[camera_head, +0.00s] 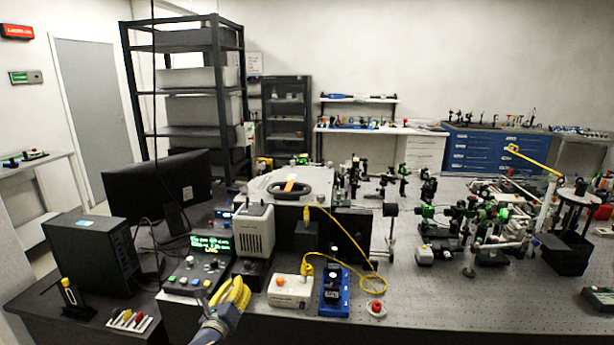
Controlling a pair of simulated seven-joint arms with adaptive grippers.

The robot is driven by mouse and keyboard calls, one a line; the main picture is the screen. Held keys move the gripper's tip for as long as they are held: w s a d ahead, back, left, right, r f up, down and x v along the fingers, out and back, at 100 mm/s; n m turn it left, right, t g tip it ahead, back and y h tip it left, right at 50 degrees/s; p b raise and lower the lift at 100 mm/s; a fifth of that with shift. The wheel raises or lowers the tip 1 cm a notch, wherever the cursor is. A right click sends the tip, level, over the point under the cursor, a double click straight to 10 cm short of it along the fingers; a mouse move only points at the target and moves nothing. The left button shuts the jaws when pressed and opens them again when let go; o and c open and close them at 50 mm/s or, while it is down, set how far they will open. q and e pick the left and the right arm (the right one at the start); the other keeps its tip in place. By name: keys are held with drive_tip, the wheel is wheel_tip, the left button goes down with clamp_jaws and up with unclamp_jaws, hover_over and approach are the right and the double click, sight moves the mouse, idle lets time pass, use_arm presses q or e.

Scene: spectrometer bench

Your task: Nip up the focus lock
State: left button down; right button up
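My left gripper (234,293), with yellow fingers, is at the front of the bench, in front of the grey boxy instrument and to the right of the control box's buttons. The fingers look close together, but whether a gap lies between them is unclear. I see nothing clearly held. I cannot pick out which part is the focus lock. A blue mount with a black body (335,291) stands to the gripper's right, apart from it, near a yellow cable (370,283). My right gripper is not in view.
A white box with an orange button (290,290) stands between the gripper and the blue mount. A control box with a green display (211,245) is to the left. A red knob (376,307) sits at the front. Crowded optics (470,225) fill the right; the front-right perforated top is mostly clear.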

use_arm(q)
drive_tip(key=shift+d+f, duration=0.1)
drive_tip(key=shift+f, duration=0.1)
idle(0.5)
drive_tip(key=shift+d+r, duration=0.35)
drive_tip(key=shift+d+r, duration=0.2)
drive_tip(key=shift+d, duration=0.1)
drive_tip(key=shift+s+d+r, duration=0.1)
drive_tip(key=shift+d+r, duration=0.05)
drive_tip(key=shift+d, duration=0.15)
idle(0.4)
drive_tip(key=shift+r, duration=0.4)
drive_tip(key=shift+s+f, duration=0.1)
drive_tip(key=shift+s, duration=0.3)
drive_tip(key=shift+s+a+f, duration=0.1)
drive_tip(key=shift+s+a, duration=0.1)
drive_tip(key=shift+s, duration=0.65)
drive_tip(key=shift+s+a, duration=0.25)
drive_tip(key=shift+s, duration=0.6)
drive_tip(key=shift+s+a+f, duration=0.1)
drive_tip(key=shift+s+a, duration=0.1)
drive_tip(key=shift+s, duration=0.65)
